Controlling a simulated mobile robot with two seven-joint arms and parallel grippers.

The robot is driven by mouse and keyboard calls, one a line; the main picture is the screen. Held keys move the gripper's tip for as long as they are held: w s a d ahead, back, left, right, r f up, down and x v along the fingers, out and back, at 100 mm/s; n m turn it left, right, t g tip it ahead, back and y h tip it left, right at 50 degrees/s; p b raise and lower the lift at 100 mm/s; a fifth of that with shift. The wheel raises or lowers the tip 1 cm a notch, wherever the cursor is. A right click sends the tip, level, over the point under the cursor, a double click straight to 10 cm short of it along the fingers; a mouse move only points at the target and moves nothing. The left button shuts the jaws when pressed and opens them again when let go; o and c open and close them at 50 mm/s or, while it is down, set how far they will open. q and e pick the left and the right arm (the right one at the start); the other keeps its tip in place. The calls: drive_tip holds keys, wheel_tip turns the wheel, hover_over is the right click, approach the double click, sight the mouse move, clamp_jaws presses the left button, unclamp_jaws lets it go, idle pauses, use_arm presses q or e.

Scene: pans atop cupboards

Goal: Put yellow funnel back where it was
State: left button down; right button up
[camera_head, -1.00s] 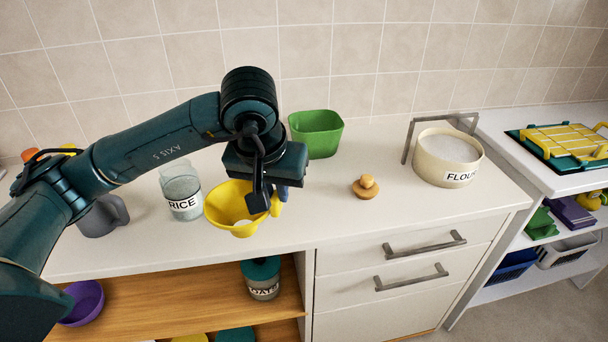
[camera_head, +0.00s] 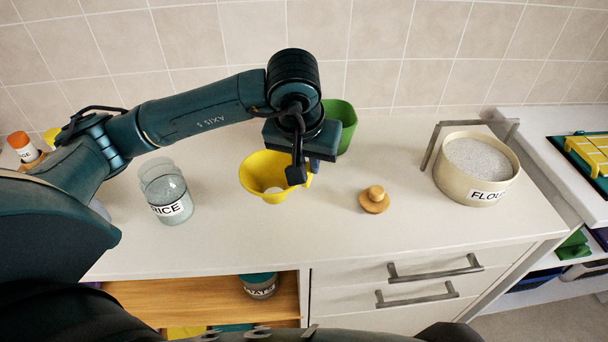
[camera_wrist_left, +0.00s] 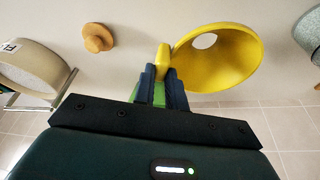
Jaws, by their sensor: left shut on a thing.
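The yellow funnel (camera_head: 264,174) is at my left gripper (camera_head: 309,170), above or on the white counter; I cannot tell whether it touches the surface. In the left wrist view, the funnel (camera_wrist_left: 222,62) shows its wide mouth and small hole, and its handle (camera_wrist_left: 163,61) sits between the two blue fingers of the left gripper (camera_wrist_left: 162,80). The gripper is shut on that handle. In the head view the wrist hides part of the funnel's right side. My right gripper is not in view.
A RICE jar (camera_head: 166,192) stands left of the funnel. A green container (camera_head: 342,122) is behind the gripper. A wooden lid with a knob (camera_head: 374,200) and a FLOUR pot (camera_head: 475,172) are to the right. Clear counter (camera_head: 330,235) lies in front.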

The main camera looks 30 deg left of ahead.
use_arm(q)
wheel_tip(320, 180, down, 3)
drive_tip(key=shift+f, duration=0.55)
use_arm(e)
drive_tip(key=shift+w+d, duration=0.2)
use_arm(q)
drive_tip(key=shift+f, duration=0.15)
drive_tip(key=c, duration=1.4)
unclamp_jaws()
drive_tip(key=shift+c, duration=0.2)
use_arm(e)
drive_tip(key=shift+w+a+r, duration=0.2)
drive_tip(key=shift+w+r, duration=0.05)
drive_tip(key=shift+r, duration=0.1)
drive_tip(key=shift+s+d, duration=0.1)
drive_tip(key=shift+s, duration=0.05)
